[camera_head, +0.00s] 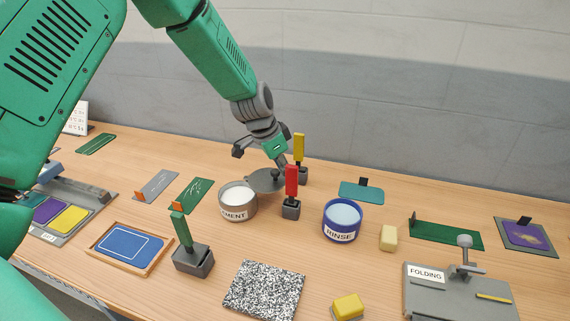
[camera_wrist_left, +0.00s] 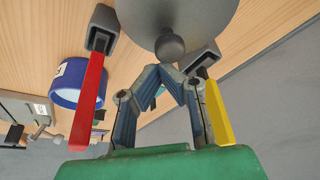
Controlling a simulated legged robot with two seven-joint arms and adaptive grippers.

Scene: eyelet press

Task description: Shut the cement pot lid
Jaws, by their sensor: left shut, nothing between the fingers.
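The cement pot (camera_head: 237,202) is a round grey-brown pot labelled CEMENT, its white contents exposed in the head view. Its grey disc lid (camera_head: 262,181) is off the opening, at the pot's back right; whether it touches the rim I cannot tell. In the left wrist view the lid (camera_wrist_left: 215,22) fills the top, with a round knob (camera_wrist_left: 170,46) towards me. My left gripper (camera_head: 280,180) is shut and empty, over the lid's right side. In the wrist view its fingertips (camera_wrist_left: 168,72) are close to the knob; contact is unclear. My right gripper is not in view.
A red-handled brush (camera_head: 291,185) and a yellow-handled brush (camera_head: 299,150) stand close to the lid and gripper. The blue rinse pot (camera_head: 341,218) is to the right. A green-handled brush (camera_head: 183,232) stands in front left. A speckled mat (camera_head: 264,289) lies in front.

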